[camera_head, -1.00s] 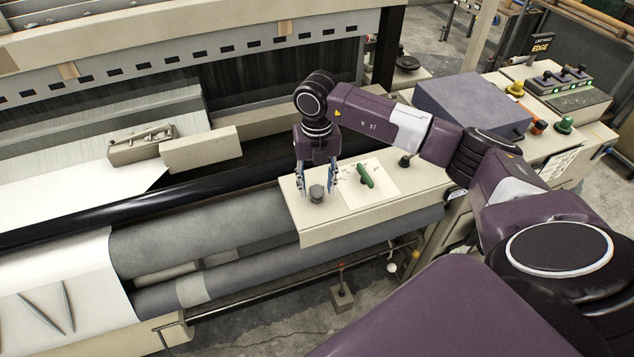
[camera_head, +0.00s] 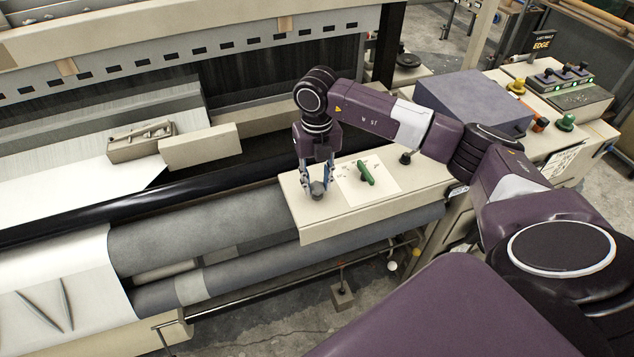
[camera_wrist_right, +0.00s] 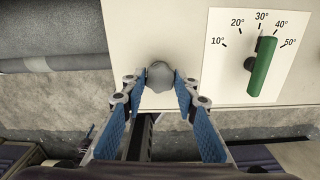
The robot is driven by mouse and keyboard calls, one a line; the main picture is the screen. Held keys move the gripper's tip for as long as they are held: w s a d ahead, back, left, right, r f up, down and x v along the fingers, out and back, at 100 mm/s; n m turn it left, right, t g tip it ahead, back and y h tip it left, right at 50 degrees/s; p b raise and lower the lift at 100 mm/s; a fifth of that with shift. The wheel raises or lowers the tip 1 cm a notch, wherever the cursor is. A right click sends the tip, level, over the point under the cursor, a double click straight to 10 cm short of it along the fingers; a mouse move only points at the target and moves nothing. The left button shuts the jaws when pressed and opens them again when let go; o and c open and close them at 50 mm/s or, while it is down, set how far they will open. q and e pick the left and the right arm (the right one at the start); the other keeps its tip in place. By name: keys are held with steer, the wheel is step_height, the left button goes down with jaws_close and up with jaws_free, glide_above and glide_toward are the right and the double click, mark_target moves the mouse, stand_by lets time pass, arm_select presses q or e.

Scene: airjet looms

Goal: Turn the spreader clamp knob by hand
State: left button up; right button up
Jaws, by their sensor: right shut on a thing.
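The spreader clamp knob, a small grey round knob (camera_head: 317,188), stands on the beige panel (camera_head: 325,225) of the loom. My right gripper (camera_head: 317,184) points down from above with its blue-padded fingers shut on the knob. In the right wrist view the grey knob (camera_wrist_right: 160,76) sits between the fingertips (camera_wrist_right: 161,80). A green lever (camera_head: 365,173) on a white angle plate is just to the right of the gripper. In the right wrist view the green lever (camera_wrist_right: 263,65) tilts between the 30° and 40° marks. My left gripper is not in view.
A small black knob (camera_head: 405,158) stands farther right on the panel. A purple-grey box (camera_head: 473,104) and a control box with green buttons (camera_head: 566,88) lie beyond. Grey cloth rolls (camera_head: 200,240) run left of the panel. The air above the panel's front edge is clear.

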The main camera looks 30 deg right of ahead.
steer(key=shift+f+n+b, duration=0.2)
steer(key=shift+n+b, duration=0.15)
steer(key=shift+n, duration=0.45)
steer(key=o, duration=1.2)
steer(key=shift+r, duration=0.2)
steer(key=shift+c, duration=0.2)
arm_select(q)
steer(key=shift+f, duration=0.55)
arm_select(e)
steer(key=shift+r, duration=0.1)
steer(key=shift+r+p, duration=1.9)
steer(key=shift+r, duration=1.05)
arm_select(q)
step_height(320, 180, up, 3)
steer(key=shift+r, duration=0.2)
